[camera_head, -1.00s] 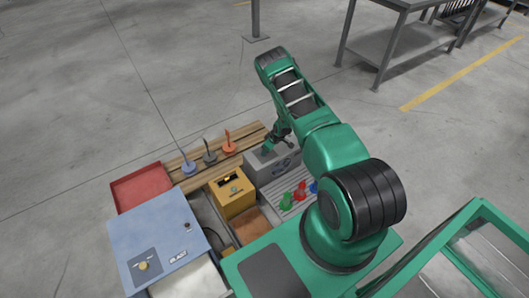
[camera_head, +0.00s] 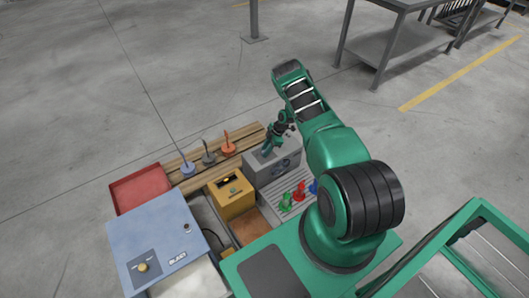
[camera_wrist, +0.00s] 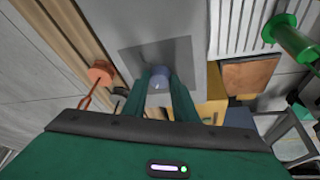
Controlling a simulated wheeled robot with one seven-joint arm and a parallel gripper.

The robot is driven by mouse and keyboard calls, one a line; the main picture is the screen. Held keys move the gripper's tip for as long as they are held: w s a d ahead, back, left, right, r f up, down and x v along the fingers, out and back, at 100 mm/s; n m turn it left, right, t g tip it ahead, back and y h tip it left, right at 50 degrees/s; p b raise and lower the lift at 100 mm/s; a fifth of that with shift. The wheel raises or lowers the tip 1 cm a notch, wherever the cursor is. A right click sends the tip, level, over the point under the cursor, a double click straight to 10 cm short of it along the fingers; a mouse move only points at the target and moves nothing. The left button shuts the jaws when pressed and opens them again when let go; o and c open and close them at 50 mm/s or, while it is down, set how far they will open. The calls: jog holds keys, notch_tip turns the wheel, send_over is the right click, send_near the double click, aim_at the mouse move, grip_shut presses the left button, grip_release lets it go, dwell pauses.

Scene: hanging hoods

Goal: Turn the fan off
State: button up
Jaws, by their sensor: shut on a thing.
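The fan unit is a grey box (camera_head: 262,178) with dark round shapes on its front face, at the back right of the bench. In the wrist view its top (camera_wrist: 130,22) carries a darker square plate (camera_wrist: 179,48). A round blue-grey knob (camera_wrist: 160,83) shows there between my fingers. My gripper (camera_head: 266,152) is over the box top in the head view and also shows in the wrist view (camera_wrist: 159,74). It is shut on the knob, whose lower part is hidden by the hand. The knob's marking cannot be read.
A yellow box (camera_head: 232,196) stands left of the fan unit. A blue cabinet (camera_head: 160,232) with a yellow knob is at the front left, and a red tray (camera_head: 140,187) behind it. Orange, dark and blue hooked pieces stand on wooden slats. Coloured pieces (camera_head: 299,190) lie right.

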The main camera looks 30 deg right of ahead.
jog(key=shift+w+d+r+n, duration=0.2)
jog(key=shift+w+n, duration=0.15)
jog(key=shift+n, duration=0.25)
jog(key=o, duration=1)
jog(key=shift+f, duration=0.15)
jog(key=shift+o, duration=0.2)
jog(key=shift+s+a, duration=0.1)
jog(key=shift+s, duration=0.05)
jog(key=v, duration=1)
jog(key=shift+d+r, duration=0.25)
jog(key=shift+r, duration=0.05)
